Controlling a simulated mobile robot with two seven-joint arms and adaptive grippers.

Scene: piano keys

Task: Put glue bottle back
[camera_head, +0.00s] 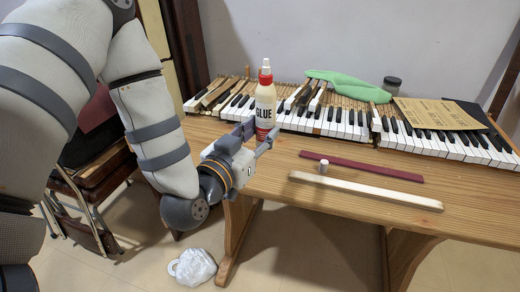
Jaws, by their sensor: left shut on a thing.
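The glue bottle (265,104) is cream coloured with a red collar, a pale cap and the word GLUE on its front. It is upright in front of the piano keys. My left gripper (262,133) comes in from the left and is shut on the lower part of the bottle, with a finger on either side. The bottle's base is partly hidden by the gripper, so I cannot tell whether it touches the wooden table (385,205). My right gripper is not in view.
The piano keyboard (340,125) lies along the table's back, some keys at the left raised or loose. A green cloth (350,86), dark jar (391,85) and brown sheet (438,113) rest there. A red strip (360,166), pale wooden bar (365,191) and small white cylinder (324,166) lie in front.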

